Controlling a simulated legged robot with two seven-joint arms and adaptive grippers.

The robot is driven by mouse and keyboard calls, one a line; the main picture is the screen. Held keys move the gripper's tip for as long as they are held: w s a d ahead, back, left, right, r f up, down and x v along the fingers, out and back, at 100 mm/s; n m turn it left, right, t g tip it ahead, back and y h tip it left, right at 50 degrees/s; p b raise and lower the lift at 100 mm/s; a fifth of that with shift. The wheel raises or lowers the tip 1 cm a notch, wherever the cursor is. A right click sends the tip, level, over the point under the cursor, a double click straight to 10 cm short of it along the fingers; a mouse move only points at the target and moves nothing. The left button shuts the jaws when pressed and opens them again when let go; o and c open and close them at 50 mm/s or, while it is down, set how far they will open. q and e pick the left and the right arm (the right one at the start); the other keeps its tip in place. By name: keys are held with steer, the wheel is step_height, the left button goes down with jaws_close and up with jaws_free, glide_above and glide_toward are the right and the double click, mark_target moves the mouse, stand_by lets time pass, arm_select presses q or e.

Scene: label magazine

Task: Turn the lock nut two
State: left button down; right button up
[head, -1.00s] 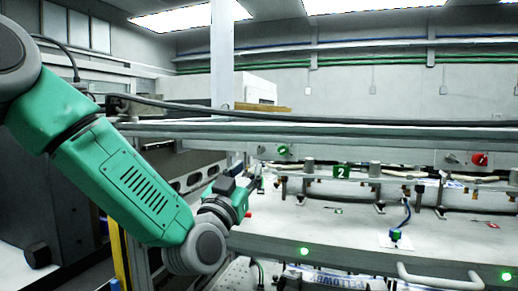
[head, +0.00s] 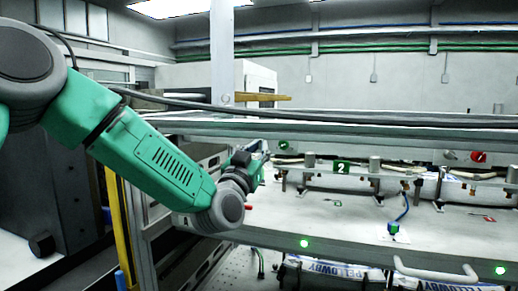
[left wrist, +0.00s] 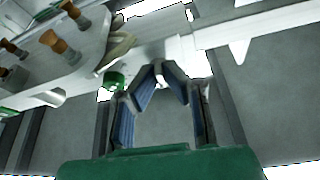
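I cannot pick out with certainty which fitting is lock nut two. My left gripper (head: 264,165) is at the bench's left end, left of the plate, partly hidden by my wrist. In the left wrist view its two fingers (left wrist: 160,72) lean toward each other and their tips look close together. Nothing held is clear between them. A green round knob (left wrist: 114,80) lies just left of the fingers, apart from them. My right gripper is in neither view.
Brass-coloured knobs (left wrist: 67,48) sit on a pale bracket in the wrist view. In the head view a red knob (head: 479,157) is at the right, a green knob (head: 284,143) left of plate 2. A metal rail (head: 340,133) runs above the bench; a white handle (head: 436,272) is in front.

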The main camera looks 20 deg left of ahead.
arm_select(q)
steer(key=shift+r, duration=0.1)
steer(key=shift+r+n+y+b, duration=0.15)
steer(key=shift+n+y+b, duration=0.65)
steer(key=shift+n, duration=0.4)
steer(key=c, duration=1.7)
jaws_free()
steer(key=shift+s+f, duration=0.1)
steer(key=shift+f, duration=0.15)
steer(key=v, duration=1.1)
steer(key=shift+s+f, duration=0.2)
steer(key=shift+s, duration=0.05)
